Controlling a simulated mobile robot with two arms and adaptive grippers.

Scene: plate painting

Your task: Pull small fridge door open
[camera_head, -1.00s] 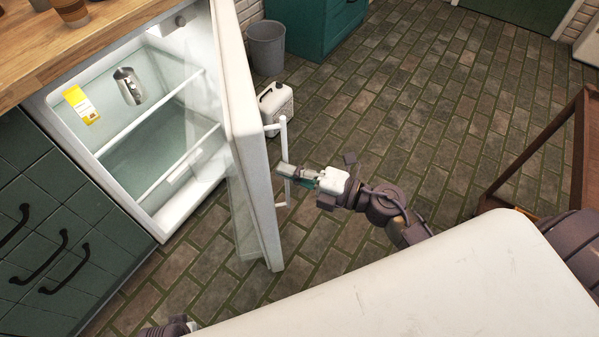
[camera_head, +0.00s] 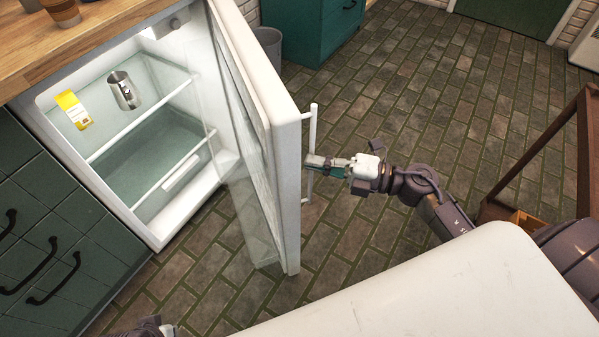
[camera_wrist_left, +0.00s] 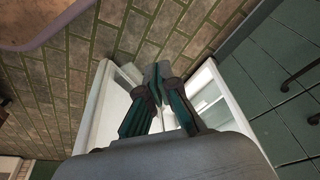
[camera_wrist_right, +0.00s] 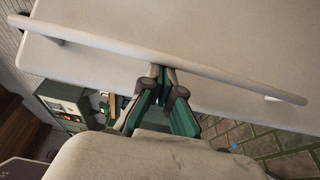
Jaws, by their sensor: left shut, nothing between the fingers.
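The small fridge's white door (camera_head: 262,120) stands wide open, swung out toward the right in the head view. Its white vertical bar handle (camera_head: 313,122) is on the outer face. My right gripper (camera_head: 312,161) is at the middle of the handle, its fingers closed on the bar. In the right wrist view the handle (camera_wrist_right: 100,45) crosses at the fingertips (camera_wrist_right: 162,73). My left gripper (camera_wrist_left: 157,88) is shut and empty in the left wrist view, with the open fridge beyond it. In the head view only part of my left arm shows at the bottom left.
The lit fridge interior (camera_head: 150,150) holds a metal cup (camera_head: 122,90) and a yellow-white carton (camera_head: 72,108). Green drawers (camera_head: 50,230) stand left. A grey bin (camera_head: 268,45) is partly behind the door. Brick floor (camera_head: 430,110) is free right of the door; a brown wooden frame (camera_head: 540,150) stands farther right.

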